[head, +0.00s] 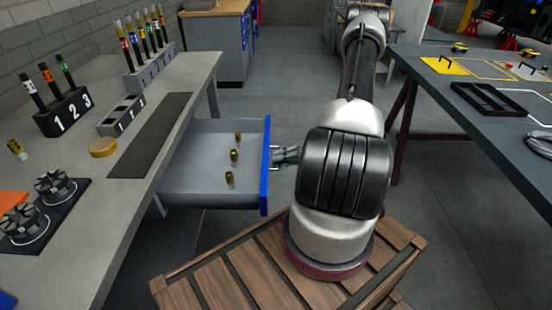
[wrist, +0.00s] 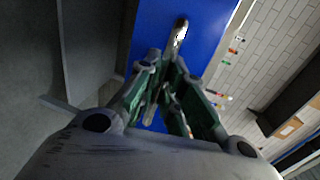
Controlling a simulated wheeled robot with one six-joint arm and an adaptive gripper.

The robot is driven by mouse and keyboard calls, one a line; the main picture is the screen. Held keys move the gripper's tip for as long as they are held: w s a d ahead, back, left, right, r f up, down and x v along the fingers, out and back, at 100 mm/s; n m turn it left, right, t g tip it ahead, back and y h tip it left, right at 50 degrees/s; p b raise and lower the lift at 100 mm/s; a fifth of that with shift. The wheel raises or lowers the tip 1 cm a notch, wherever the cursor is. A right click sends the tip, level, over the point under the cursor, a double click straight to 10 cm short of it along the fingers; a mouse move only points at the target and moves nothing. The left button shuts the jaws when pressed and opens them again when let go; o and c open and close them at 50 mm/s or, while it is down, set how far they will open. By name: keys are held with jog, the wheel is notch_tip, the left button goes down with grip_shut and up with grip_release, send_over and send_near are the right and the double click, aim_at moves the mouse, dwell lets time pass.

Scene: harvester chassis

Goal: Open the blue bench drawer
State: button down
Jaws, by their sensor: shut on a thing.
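The blue bench drawer (head: 265,170) stands pulled out from under the left workbench in the head view, with its grey inside showing. Several small brass pieces (head: 234,156) stand on its floor. Its blue front (wrist: 205,38) fills the upper middle of the wrist view. A metal bar handle (wrist: 179,34) is fixed on that front. My gripper (head: 279,157) is at the outer side of the drawer front. In the wrist view its fingers (wrist: 164,88) are closed around the handle. My arm hides part of the gripper in the head view.
The left workbench (head: 187,80) carries numbered holders, a dark mat (head: 150,135) and round metal parts (head: 55,187). A dark table (head: 440,85) with trays stands at the right. A wooden slatted platform (head: 230,275) lies below my arm. Grey floor is open behind the drawer.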

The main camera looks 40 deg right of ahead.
jog(key=c, duration=1.5)
grip_release()
jog(key=v, duration=1.2)
